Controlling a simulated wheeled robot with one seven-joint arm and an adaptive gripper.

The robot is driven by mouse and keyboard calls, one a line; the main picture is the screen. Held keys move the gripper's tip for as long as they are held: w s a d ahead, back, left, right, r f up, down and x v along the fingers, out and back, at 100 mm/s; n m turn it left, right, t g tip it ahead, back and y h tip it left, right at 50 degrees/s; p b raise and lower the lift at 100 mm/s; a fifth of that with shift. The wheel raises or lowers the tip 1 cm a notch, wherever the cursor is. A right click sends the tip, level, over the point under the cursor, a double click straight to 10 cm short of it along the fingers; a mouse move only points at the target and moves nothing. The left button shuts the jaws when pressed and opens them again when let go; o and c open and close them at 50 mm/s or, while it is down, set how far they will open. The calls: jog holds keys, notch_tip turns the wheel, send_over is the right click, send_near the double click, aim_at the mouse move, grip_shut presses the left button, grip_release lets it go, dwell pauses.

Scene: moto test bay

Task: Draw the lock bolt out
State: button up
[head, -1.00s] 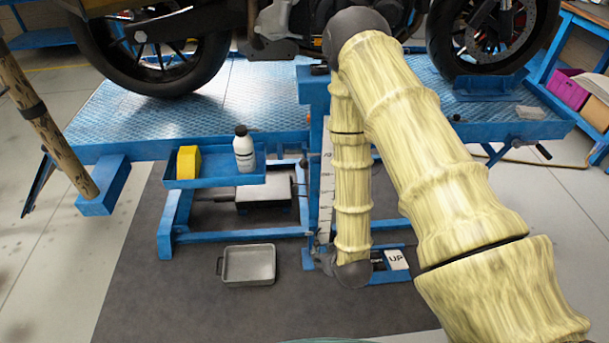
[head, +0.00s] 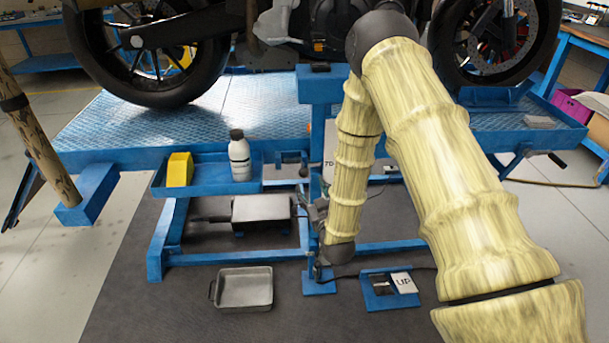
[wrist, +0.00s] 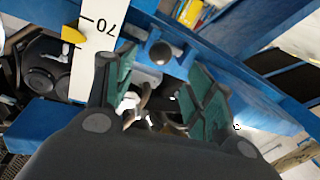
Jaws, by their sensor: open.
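A dark round knob (wrist: 160,52), which looks like the end of the lock bolt, sits on the blue post beside the white scale marked 70 (wrist: 100,35). My gripper (wrist: 157,72) is open, its two green-padded fingers on either side of and just short of the knob in the wrist view. I see no contact with it. In the head view my gripper (head: 317,211) is a small dark shape beside the post, largely covered by my arm; the knob cannot be made out there. How far the bolt goes into the post is hidden.
The blue lift platform (head: 240,110) carries a motorcycle (head: 140,55) above. A side tray (head: 205,190) holds a white bottle (head: 239,157) and a yellow block (head: 180,169). A grey pan (head: 243,289) and an UP pedal (head: 390,289) are on the floor.

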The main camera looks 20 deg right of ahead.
aim_at(306, 176)
jog(key=w, duration=0.9)
jog(key=shift+d, duration=0.2)
